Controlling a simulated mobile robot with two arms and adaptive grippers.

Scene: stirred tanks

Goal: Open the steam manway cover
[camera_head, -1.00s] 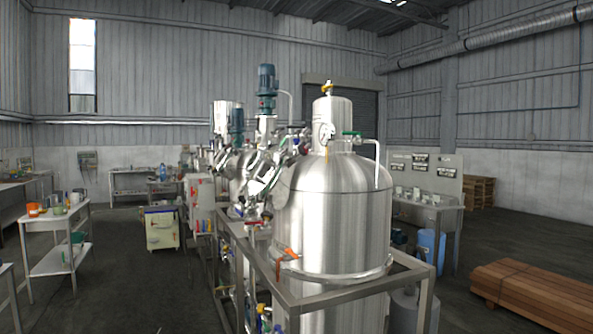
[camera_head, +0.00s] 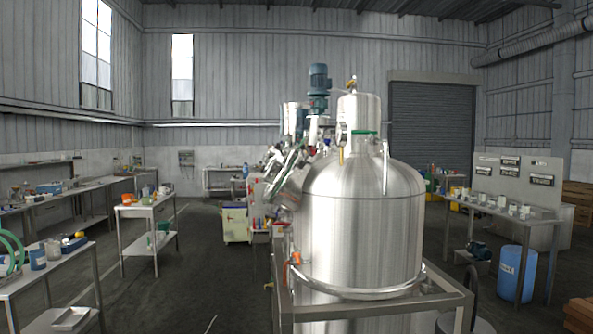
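A large brushed-steel tank (camera_head: 365,235) with a domed top stands in a grey metal frame, right of centre. A narrower steel neck (camera_head: 358,112) rises from its dome, with a yellow fitting on top and a round fitting (camera_head: 341,133) on its left side. Angled steel fittings (camera_head: 283,165) show at the tank's left shoulder, partly hidden behind the dome. I cannot tell which part is the steam manway cover. Neither of my grippers shows in this view.
The metal frame (camera_head: 385,311) rings the tank's lower part. A cart (camera_head: 148,210) and benches stand left, with open dark floor between them and the tank. A blue drum (camera_head: 516,273) and a steel table (camera_head: 497,211) stand right.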

